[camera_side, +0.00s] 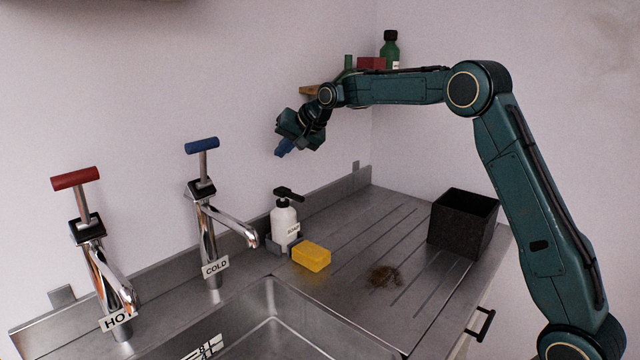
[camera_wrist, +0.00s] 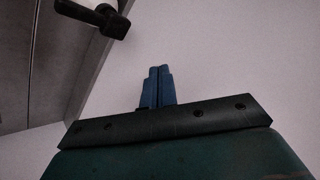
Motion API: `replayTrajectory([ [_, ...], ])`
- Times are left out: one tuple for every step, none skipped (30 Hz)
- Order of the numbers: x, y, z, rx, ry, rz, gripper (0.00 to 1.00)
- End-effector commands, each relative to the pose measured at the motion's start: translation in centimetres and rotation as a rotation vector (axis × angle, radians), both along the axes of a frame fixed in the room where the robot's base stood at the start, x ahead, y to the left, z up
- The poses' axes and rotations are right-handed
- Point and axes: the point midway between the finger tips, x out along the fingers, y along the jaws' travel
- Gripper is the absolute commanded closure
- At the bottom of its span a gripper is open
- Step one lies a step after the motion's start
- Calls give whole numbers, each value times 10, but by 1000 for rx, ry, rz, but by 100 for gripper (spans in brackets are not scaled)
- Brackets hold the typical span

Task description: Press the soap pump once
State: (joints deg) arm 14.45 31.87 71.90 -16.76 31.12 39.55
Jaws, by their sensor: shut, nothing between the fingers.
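The soap pump bottle (camera_side: 285,224) is white with a label and a black pump head (camera_side: 288,194). It stands upright in a grey holder (camera_side: 283,245) at the back of the drainboard. In the wrist view the black pump head (camera_wrist: 112,22) shows at the upper left, with a bit of the white bottle. My gripper (camera_side: 283,151) is in the air above the bottle, near the wall, apart from the pump head. Its blue fingers (camera_wrist: 157,86) are together and empty in the wrist view.
A yellow sponge (camera_side: 311,256) lies right of the bottle. The cold tap (camera_side: 208,225) stands left of it, the hot tap (camera_side: 95,265) further left. A black bin (camera_side: 462,223) and a brown scourer (camera_side: 384,275) are on the drainboard. A shelf (camera_side: 309,90) holds a green bottle (camera_side: 390,50).

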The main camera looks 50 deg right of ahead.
Motion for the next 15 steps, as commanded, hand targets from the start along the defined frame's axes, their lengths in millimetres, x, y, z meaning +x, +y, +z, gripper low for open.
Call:
replayTrajectory([
  [0, 0, -5, 0, 2, 1, 100],
  [0, 0, -8, 1, 2, 1, 100],
  [0, 0, -13, 1, 3, 1, 100],
  [0, 0, -16, 1, 3, 1, 100],
  [0, 1, -19, 1, 2, 1, 100],
  [0, 0, -23, 0, 2, 1, 100],
  [0, 0, -26, 1, 3, 0, 100],
  [0, 1, -29, 1, 2, 0, 100],
  [0, 0, -33, 1, 1, -1, 100],
  [0, 0, -37, 0, 2, 1, 100],
  [0, 0, -40, 0, 2, 1, 100],
  [0, 0, -43, 0, 1, 0, 100],
  [0, 0, -46, 0, 1, 0, 100],
  [0, 0, -49, 0, 1, 0, 100],
  [0, 0, -53, 0, 1, 0, 100],
])
